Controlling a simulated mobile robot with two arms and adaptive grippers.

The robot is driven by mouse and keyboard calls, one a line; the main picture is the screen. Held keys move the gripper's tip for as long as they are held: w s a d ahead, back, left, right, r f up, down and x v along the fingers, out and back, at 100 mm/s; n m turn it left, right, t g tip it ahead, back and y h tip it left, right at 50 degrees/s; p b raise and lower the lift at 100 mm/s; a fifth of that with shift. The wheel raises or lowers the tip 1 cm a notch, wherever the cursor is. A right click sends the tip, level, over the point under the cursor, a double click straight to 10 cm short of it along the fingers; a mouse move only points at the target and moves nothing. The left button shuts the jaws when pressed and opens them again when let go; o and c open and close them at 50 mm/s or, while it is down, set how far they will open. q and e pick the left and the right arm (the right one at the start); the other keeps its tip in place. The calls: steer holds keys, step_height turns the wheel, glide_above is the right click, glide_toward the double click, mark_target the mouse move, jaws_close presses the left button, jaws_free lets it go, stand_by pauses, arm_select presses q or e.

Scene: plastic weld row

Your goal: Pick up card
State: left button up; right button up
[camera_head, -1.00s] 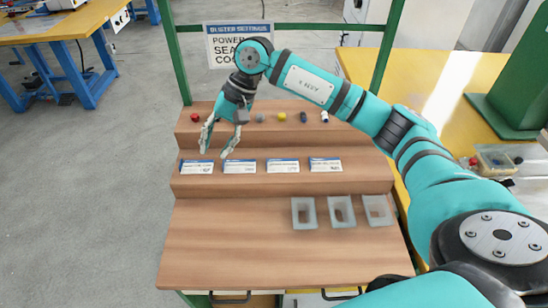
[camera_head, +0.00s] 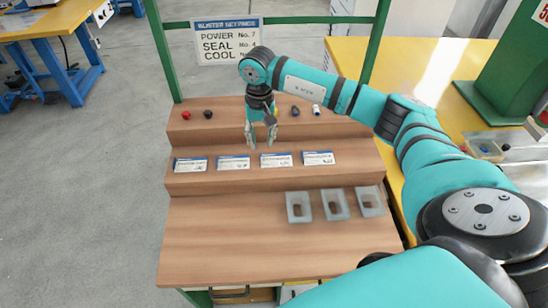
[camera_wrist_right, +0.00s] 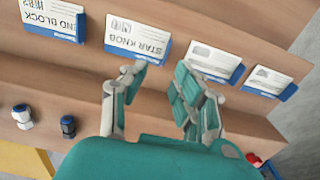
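Several white cards with blue edges stand in a row on the middle step: a far-left card (camera_head: 190,164), a left-middle card (camera_head: 233,163), a right-middle card (camera_head: 276,160) and a far-right card (camera_head: 318,158). In the wrist view, one card reads STAR KNOB (camera_wrist_right: 133,36) and another ends in "ND BLOCK" (camera_wrist_right: 50,16). My right gripper (camera_head: 261,142) hangs pointing down, just behind and above the two middle cards. Its fingers are apart and empty, as the wrist view (camera_wrist_right: 158,90) also shows. My left gripper is not in view.
Three translucent bins (camera_head: 299,219) stand front right. A sign (camera_head: 228,42) hangs behind. The front-left bench top is clear.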

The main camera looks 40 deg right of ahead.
mark_target(260, 155)
steer(key=f, duration=0.2)
steer(key=a+f+p, duration=0.1)
steer(key=f, duration=0.1)
steer(key=shift+s+f+p, duration=0.1)
steer(key=shift+f+p, duration=0.2)
steer(key=shift+f, duration=0.55)
jaws_close()
